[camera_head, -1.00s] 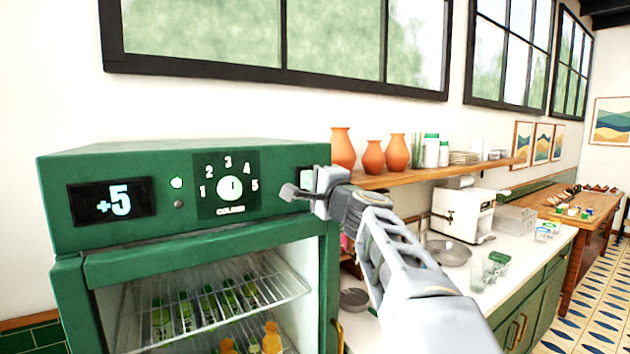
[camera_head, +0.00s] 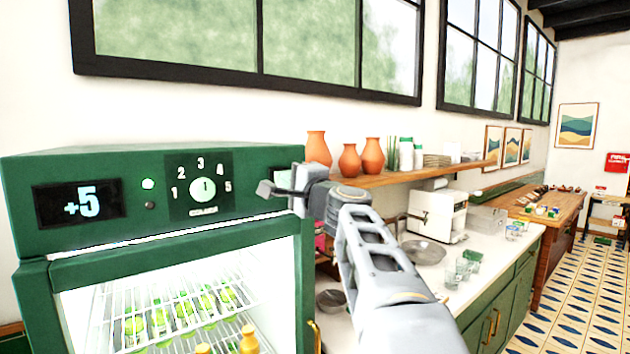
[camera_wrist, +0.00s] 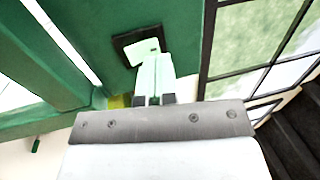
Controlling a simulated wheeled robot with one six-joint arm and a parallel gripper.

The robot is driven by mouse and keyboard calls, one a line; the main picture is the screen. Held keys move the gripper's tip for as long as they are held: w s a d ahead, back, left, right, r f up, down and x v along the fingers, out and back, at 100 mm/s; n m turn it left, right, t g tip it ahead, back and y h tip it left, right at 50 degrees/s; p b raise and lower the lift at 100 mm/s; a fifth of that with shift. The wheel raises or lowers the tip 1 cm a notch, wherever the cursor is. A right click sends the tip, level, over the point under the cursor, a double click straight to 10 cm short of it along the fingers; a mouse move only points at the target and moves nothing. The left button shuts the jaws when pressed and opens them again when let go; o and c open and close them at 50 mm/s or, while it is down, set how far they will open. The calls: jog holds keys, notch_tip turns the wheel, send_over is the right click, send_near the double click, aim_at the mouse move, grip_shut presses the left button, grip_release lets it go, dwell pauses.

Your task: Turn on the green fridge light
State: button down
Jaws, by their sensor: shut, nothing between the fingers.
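The green fridge (camera_head: 120,165) stands at the left in the head view. Its inside (camera_head: 185,290) is brightly lit, showing bottles on wire racks. Its front panel has a display (camera_head: 80,203) reading +5, a lit round indicator (camera_head: 148,184) and a numbered dial (camera_head: 203,189). My gripper (camera_head: 268,189) is shut and empty at the panel's right end. In the wrist view, the shut fingers (camera_wrist: 154,68) are at a dark square plate (camera_wrist: 126,48) with a pale switch piece (camera_wrist: 141,51). The fingers partly hide it, and I cannot tell whether they touch.
A wooden shelf (camera_head: 400,176) with orange vases (camera_head: 348,160) runs along the wall behind my arm. Below it, a white counter (camera_head: 500,247) holds a white machine (camera_head: 437,214), a metal bowl (camera_head: 426,252) and glasses (camera_head: 457,272).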

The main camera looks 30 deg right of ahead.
jog(key=s+r+b, duration=0.2)
jog(key=s, duration=0.9)
jog(key=shift+d, duration=0.45)
jog(key=shift+w, duration=0.1)
notch_tip(320, 180, down, 24)
jog(key=a+r+n+g, duration=0.1)
jog(key=a+n+g, duration=0.1)
jog(key=n+g, duration=0.55)
jog(key=s+a+f+n+g, duration=0.4)
jog(key=a+f+n, duration=0.1)
jog(key=f, duration=0.5)
jog(key=s+a+f+n+g+h, duration=0.1)
jog(key=s+a+f+n+g, duration=0.3)
jog(key=f, duration=0.6)
jog(key=s+a, duration=0.1)
jog(key=a, duration=0.1)
jog(key=shift+s+a+n, duration=0.15)
jog(key=shift+a+n, duration=0.15)
jog(key=shift+n, duration=0.05)
